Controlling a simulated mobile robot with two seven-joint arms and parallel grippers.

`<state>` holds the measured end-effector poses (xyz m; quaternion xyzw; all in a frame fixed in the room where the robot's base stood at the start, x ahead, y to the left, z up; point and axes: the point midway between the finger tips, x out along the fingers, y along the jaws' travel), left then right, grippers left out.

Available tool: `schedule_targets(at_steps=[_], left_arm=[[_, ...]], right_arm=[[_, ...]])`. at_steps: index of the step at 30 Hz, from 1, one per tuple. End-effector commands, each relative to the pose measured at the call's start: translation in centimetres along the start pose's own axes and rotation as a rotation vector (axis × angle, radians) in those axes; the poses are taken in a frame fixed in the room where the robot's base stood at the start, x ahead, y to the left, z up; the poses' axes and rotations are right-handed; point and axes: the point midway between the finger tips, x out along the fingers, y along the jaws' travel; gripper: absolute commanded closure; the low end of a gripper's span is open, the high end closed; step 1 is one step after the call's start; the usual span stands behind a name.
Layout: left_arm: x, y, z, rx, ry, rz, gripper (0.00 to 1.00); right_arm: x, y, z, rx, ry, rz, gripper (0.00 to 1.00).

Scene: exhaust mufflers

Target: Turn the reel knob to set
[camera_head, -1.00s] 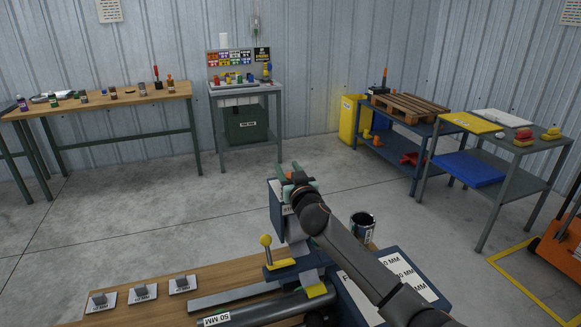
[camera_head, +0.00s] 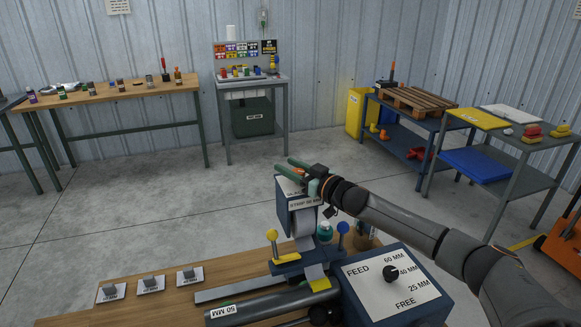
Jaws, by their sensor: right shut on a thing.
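My right gripper (camera_head: 301,174) is at the top of a blue housing (camera_head: 299,219) with a white label and a pale strip coming down from it. Its green-tipped fingers are shut around a small part, likely the reel knob, mostly hidden between them; a bit of orange shows there. A blue feed box (camera_head: 437,298) stands in front, its white panel marked FEED, 60 MM, 40 MM, 25 MM and FREE. A black knob (camera_head: 391,273) sits on that panel, apart from the gripper. My left gripper is not in view.
The wooden bench (camera_head: 160,309) holds a grey tube (camera_head: 265,304) labelled 50 MM, a yellow-knobbed lever (camera_head: 272,236), a blue-knobbed lever (camera_head: 343,229) and three small labelled plates at left. Other tables stand along the far wall.

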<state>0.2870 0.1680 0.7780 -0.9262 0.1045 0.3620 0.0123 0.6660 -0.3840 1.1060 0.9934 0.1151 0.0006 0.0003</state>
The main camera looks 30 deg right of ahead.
Motion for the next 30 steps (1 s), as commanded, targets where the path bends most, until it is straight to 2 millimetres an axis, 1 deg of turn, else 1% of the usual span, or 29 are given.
schedule_targets(at_steps=[16,17,24,30], left_arm=[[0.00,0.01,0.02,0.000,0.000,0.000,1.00],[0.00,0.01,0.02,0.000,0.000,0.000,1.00],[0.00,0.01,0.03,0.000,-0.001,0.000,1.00],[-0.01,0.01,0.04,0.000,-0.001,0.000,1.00]], right_arm=[[0.00,-0.10,0.17,0.001,-0.004,-0.014,1.00],[0.00,-0.10,0.17,0.001,-0.004,-0.014,0.51],[0.01,-0.10,0.10,0.001,-0.002,-0.014,0.25],[0.01,-0.10,0.05,0.000,-0.001,-0.014,0.25]])
